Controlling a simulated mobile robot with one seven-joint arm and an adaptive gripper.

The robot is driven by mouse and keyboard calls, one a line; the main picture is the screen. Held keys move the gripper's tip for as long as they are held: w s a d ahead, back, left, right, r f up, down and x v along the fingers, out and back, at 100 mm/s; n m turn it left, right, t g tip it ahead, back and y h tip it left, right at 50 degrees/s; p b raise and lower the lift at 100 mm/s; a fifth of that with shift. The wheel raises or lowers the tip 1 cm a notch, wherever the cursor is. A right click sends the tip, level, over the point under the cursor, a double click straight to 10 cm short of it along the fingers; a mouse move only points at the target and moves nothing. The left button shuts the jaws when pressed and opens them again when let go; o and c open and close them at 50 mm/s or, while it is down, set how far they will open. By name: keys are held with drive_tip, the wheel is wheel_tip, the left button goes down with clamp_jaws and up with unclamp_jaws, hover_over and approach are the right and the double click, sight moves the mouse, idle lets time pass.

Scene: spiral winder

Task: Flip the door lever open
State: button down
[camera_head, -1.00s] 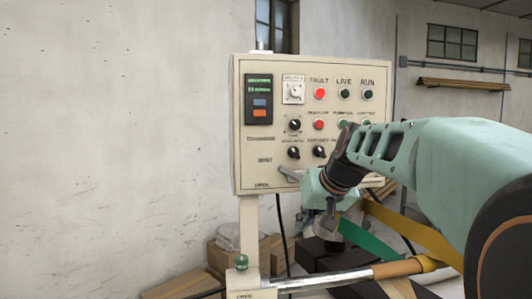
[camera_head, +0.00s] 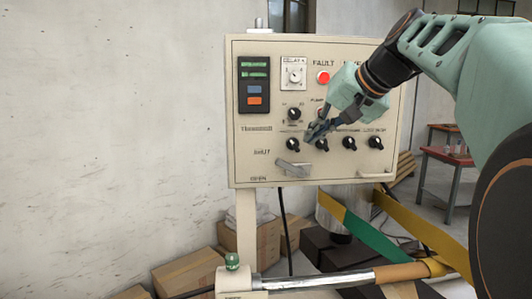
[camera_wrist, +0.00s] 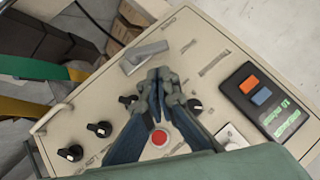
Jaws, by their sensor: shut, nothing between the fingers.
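The door lever (camera_head: 292,169) is a grey handle at the lower left of the cream panel (camera_head: 244,150). It points left and slightly up, between a "SHUT" label above and an "OPEN" label below. In the wrist view the lever (camera_wrist: 144,57) lies just beyond my fingertips. My gripper (camera_head: 311,136) is shut and empty. Its fingertips are above and slightly right of the lever, near the lower knob row, and look apart from the lever. In the wrist view my gripper (camera_wrist: 159,75) points toward the lever; the exact gap cannot be told.
Black knobs (camera_head: 349,143) and a red button (camera_head: 323,77) surround the gripper on the panel. My arm hides some upper-right controls. A metal bar (camera_head: 320,281) and green-yellow belt (camera_head: 362,238) run below. Boxes (camera_head: 190,272) stand on the floor.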

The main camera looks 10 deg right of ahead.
sight(280, 163)
drive_tip(key=p+x, duration=0.1)
drive_tip(key=x, duration=0.9)
drive_tip(key=shift+a+f+n+h, duration=0.3)
drive_tip(key=shift+a+n+h, duration=0.25)
drive_tip(key=shift+h, duration=0.35)
idle(0.4)
drive_tip(key=shift+a+f+h+p, duration=0.15)
drive_tip(key=shift+a+h+p, duration=0.05)
drive_tip(key=shift+h+p, duration=0.1)
drive_tip(key=shift+a+f+n+h, duration=0.65)
drive_tip(key=shift+f+n+h, duration=0.1)
drive_tip(key=shift+h, duration=0.35)
drive_tip(key=shift+a+f+b, duration=0.3)
drive_tip(key=shift+f+b, duration=0.7)
drive_tip(key=shift+r, duration=0.1)
